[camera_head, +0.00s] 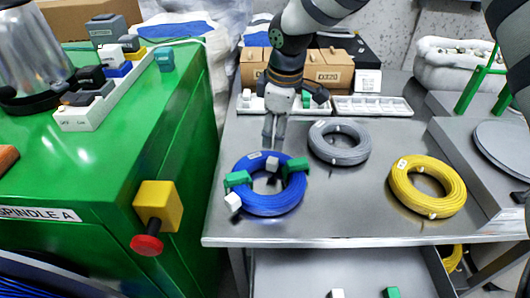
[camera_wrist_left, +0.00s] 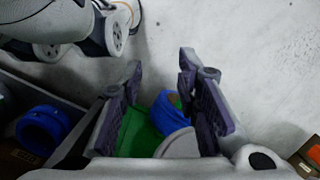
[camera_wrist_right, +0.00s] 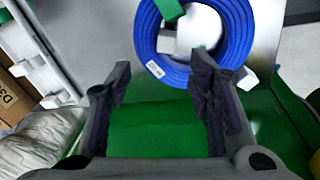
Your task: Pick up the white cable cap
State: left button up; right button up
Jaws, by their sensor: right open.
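A blue cable coil (camera_head: 262,204) lies on the grey table, with green caps (camera_head: 238,179) on it. One white cable cap (camera_head: 233,202) sits at its lower left edge, and another pale cap (camera_head: 272,163) shows near its inner rim. In the right wrist view the coil (camera_wrist_right: 150,47) is ahead of the fingers, with one white cap (camera_wrist_right: 166,42) inside the ring and another (camera_wrist_right: 247,78) at its outer edge. My right gripper (camera_head: 274,138) points down just behind the coil; its fingers (camera_wrist_right: 160,80) are apart and empty. My left gripper (camera_wrist_left: 161,65) has its fingers apart, away from the coil.
A grey coil (camera_head: 339,143) and a yellow coil (camera_head: 427,187) lie to the right. White trays (camera_head: 372,107) and cardboard boxes (camera_head: 328,70) stand behind. A green cabinet (camera_head: 100,180) with a red knob (camera_head: 147,244) borders the table on the left. The table's front strip is clear.

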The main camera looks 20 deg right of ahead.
aim_at(273, 161)
jog(key=f, duration=0.9)
jog(key=shift+w+a+f, duration=0.2)
jog(key=shift+w+f, duration=0.1)
jog(key=shift+w, duration=0.1)
pick_arm(q)
jog(key=shift+s+f, duration=0.5)
jog(key=shift+s, duration=0.1)
pick_arm(e)
jog(key=shift+r, duration=0.1)
jog(key=c, duration=0.9)
